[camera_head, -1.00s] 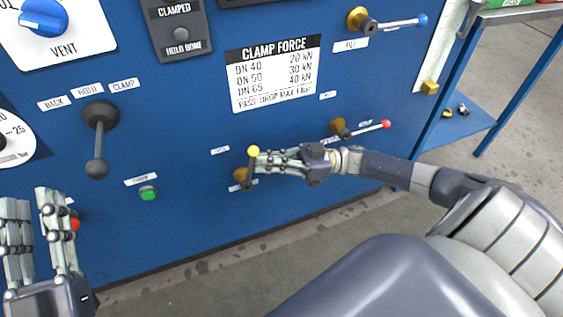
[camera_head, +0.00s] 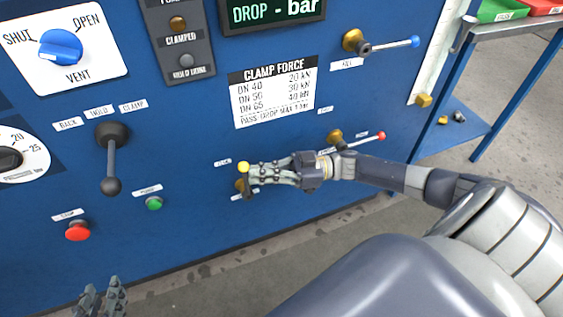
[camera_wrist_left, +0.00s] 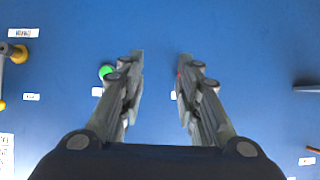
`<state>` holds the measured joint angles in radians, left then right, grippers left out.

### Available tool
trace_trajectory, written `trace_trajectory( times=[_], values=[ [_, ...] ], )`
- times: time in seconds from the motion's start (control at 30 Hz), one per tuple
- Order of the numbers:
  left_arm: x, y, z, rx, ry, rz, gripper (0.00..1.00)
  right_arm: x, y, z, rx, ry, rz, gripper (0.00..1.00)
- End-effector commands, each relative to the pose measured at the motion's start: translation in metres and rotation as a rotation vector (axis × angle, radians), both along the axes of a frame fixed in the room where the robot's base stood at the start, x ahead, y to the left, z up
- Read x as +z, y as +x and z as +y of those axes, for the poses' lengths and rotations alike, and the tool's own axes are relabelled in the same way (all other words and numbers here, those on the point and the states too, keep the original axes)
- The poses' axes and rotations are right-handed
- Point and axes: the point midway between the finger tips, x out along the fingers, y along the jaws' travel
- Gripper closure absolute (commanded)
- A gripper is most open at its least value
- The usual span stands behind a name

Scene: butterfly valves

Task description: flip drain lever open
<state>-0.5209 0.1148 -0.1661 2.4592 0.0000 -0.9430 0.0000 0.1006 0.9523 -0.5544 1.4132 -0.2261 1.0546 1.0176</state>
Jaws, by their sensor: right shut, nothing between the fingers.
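The lever with the yellow knob (camera_head: 244,167) sits low on the blue panel, on a brass valve fitting (camera_head: 241,185). Its label is too small to read. The lever stands roughly upright, knob at the top. My right gripper (camera_head: 252,177) is shut with its fingertips at the lever, just right of and below the knob; I cannot tell whether they touch it. The lever's brass fitting (camera_wrist_left: 18,54) also shows at the left wrist view's left edge. My left gripper (camera_head: 101,290) is open and empty at the bottom left, its fingers apart in the wrist view (camera_wrist_left: 160,70).
A blue-knobbed lever (camera_head: 390,44) and a red-knobbed lever (camera_head: 360,140) are to the right. A black-knobbed lever (camera_head: 112,160), green button (camera_head: 154,203) and red button (camera_head: 77,231) are to the left. A rack with bins (camera_head: 500,10) stands at the right.

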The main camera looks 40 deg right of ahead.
Motion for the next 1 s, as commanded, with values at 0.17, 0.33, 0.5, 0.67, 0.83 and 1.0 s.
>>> trace_trajectory(
  times=[0.17, 0.33, 0.5, 0.67, 0.83, 1.0],
  values=[
    [-0.009, -0.010, 0.004, 0.005, 0.014, 0.063, 0.69, 0.002, 0.001, 0.003, 0.002, 0.003, -0.003, 1.00],
    [-0.013, -0.013, 0.006, 0.007, 0.020, 0.087, 0.69, 0.003, 0.001, 0.004, 0.003, 0.004, -0.003, 1.00],
    [-0.014, -0.014, 0.006, 0.007, 0.021, 0.091, 0.69, 0.003, 0.001, 0.004, 0.003, 0.006, -0.004, 1.00],
    [-0.014, -0.014, 0.006, 0.007, 0.021, 0.090, 0.69, 0.003, 0.001, 0.005, 0.004, 0.007, -0.005, 1.00],
    [-0.013, -0.014, 0.006, 0.008, 0.022, 0.090, 0.69, 0.004, 0.000, 0.005, 0.004, 0.008, -0.005, 1.00],
    [-0.022, -0.026, 0.010, 0.011, 0.036, 0.161, 0.69, 0.004, -0.002, 0.003, 0.004, 0.006, -0.004, 1.00]
  ],
)
